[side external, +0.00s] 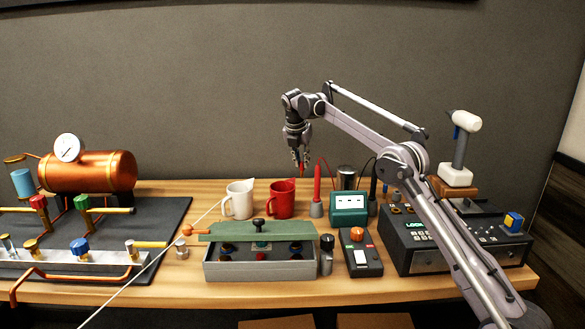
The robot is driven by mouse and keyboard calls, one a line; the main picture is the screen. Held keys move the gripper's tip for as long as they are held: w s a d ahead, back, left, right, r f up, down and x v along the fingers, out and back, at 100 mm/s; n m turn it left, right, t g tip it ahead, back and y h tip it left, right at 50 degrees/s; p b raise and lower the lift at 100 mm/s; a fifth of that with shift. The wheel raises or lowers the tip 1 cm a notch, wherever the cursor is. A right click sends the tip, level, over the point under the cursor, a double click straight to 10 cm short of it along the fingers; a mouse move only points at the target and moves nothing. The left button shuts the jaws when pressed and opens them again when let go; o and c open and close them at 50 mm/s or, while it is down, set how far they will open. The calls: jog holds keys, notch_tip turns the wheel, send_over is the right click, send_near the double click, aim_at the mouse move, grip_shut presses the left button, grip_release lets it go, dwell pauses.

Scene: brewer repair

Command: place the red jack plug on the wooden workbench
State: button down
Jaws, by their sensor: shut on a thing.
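My gripper (301,161) hangs pointing down above the back of the wooden workbench (350,292). It is shut on a small red piece that shows at its fingertips, which I take to be the red jack plug (301,168). The plug is small here and partly hidden by the fingers. It is held in the air, above and behind the red mug and left of the red probe.
A white mug (239,199), a red mug (281,199), a red probe in a grey holder (316,209) and a green meter (348,208) stand below. A grey box with green lid (260,265) lies in front. Bare wood shows along the front edge.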

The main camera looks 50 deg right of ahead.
jog(key=shift+f, duration=4.35)
jog(key=shift+f, duration=0.15)
jog(key=c, duration=1.3)
grip_release()
jog(key=shift+c, duration=0.2)
